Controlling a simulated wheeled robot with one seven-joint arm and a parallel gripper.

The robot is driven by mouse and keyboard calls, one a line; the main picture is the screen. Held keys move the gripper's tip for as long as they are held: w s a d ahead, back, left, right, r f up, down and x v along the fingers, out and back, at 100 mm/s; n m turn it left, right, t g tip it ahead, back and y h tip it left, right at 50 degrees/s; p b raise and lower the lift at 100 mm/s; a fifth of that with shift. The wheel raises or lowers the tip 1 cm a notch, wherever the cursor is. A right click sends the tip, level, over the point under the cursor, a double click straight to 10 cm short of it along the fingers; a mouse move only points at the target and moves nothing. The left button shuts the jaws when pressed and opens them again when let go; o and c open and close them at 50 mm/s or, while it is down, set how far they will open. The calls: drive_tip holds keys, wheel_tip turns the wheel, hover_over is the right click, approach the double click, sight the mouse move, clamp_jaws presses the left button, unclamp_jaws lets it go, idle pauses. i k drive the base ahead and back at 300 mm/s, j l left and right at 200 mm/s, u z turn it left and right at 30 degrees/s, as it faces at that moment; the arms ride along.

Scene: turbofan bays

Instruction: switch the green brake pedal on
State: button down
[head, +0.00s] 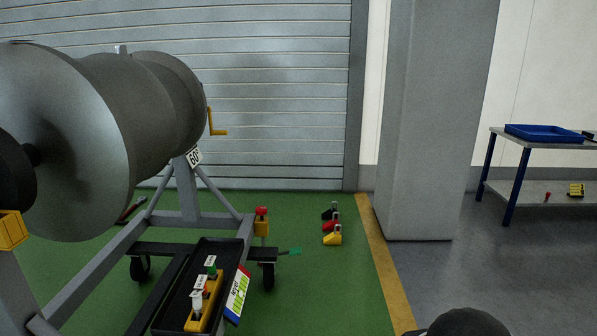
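The green brake pedal (290,252) is a small flat tab. It sticks out to the right just above a black caster wheel (268,276) at the right front of the grey engine stand (190,222). It looks roughly level, and I cannot tell its switch position at this size. My gripper is not in view. A dark rounded part at the bottom edge, right of centre, looks like part of my own body, well apart from the pedal.
A black tray (172,316) with a yellow block and knobs juts out in front of the stand, left of the pedal. Red, black and yellow items (331,239) stand on the green floor. A grey pillar (424,150) and a blue-legged table (509,195) are right.

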sight(297, 251)
drive_tip(key=i+l, duration=0.2)
drive_tip(key=l, duration=0.15)
drive_tip(key=i+l, duration=0.2)
drive_tip(key=l, duration=0.15)
drive_tip(key=i+l, duration=0.3)
drive_tip(key=i, duration=0.4)
drive_tip(key=i+l, duration=0.1)
drive_tip(key=i, duration=0.95)
drive_tip(key=i+j+u, duration=0.1)
drive_tip(key=i+j, duration=0.35)
